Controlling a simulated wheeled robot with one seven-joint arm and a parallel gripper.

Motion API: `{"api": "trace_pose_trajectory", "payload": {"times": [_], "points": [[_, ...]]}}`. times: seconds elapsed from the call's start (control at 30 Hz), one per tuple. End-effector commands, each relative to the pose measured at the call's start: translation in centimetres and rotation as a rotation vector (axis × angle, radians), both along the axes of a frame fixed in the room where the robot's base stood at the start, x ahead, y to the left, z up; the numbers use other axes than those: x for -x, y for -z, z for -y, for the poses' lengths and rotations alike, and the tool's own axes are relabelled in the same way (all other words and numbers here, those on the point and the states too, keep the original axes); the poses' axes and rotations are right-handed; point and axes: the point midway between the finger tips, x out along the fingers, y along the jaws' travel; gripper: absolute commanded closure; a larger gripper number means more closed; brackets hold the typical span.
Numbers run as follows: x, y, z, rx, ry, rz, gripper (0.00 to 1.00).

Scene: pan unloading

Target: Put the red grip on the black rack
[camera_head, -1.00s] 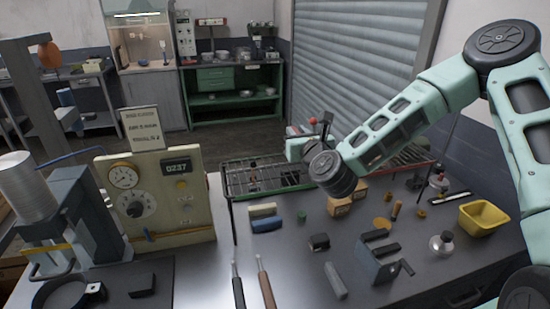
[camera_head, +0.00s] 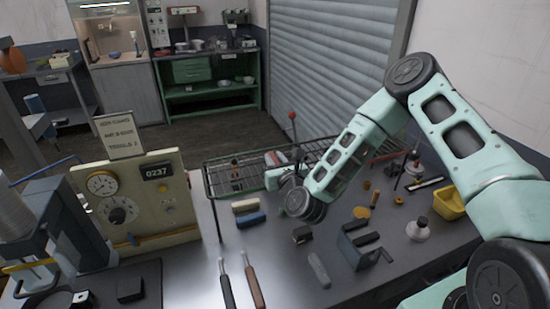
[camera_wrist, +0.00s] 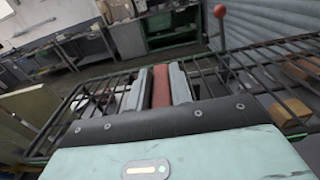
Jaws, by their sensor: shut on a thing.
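My gripper (camera_wrist: 160,88) is shut on the red grip (camera_wrist: 162,85), which shows as a red strip between the two grey fingers in the wrist view. In the head view my gripper (camera_head: 278,164) is over the wire rack, and the red grip is mostly hidden there. The black rack (camera_head: 222,193) has dark bars and a greenish rim; its bars also show around the fingers in the wrist view (camera_wrist: 95,92). I cannot tell whether the grip touches the bars.
A red-knobbed lever (camera_head: 292,116) rises just behind the rack. A beige gauge panel (camera_head: 150,215) stands to the left. Blocks (camera_head: 247,220), a slotted grey holder (camera_head: 355,245) and a yellow bin (camera_head: 449,203) are on the bench. Two long-handled tools (camera_head: 253,285) lie in front.

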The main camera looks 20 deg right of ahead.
Motion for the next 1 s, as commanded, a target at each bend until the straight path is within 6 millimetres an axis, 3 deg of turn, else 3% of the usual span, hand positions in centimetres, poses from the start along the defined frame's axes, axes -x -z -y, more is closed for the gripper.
{"api": "trace_pose_trajectory", "payload": {"times": [0.23, 0.27, 0.3, 0.33, 0.7, 0.87, 1.0], "points": [[0.0, 0.4, 0.0, 0.0, 0.001, 0.0, 1.0], [0.0, 0.3, 0.0, 0.0, 0.001, 0.0, 0.7], [0.0, 0.2, 0.0, 0.0, 0.001, 0.0, 0.59], [0.0, 0.2, 0.0, 0.0, 0.001, 0.0, 0.57], [0.1, -0.1, 0.0, 0.0, 0.0, 0.0, 0.57], [2.7, 0.3, 0.0, -0.002, -0.002, -0.002, 0.57], [5.8, 0.3, 0.0, -0.003, -0.002, -0.003, 0.57]]}}
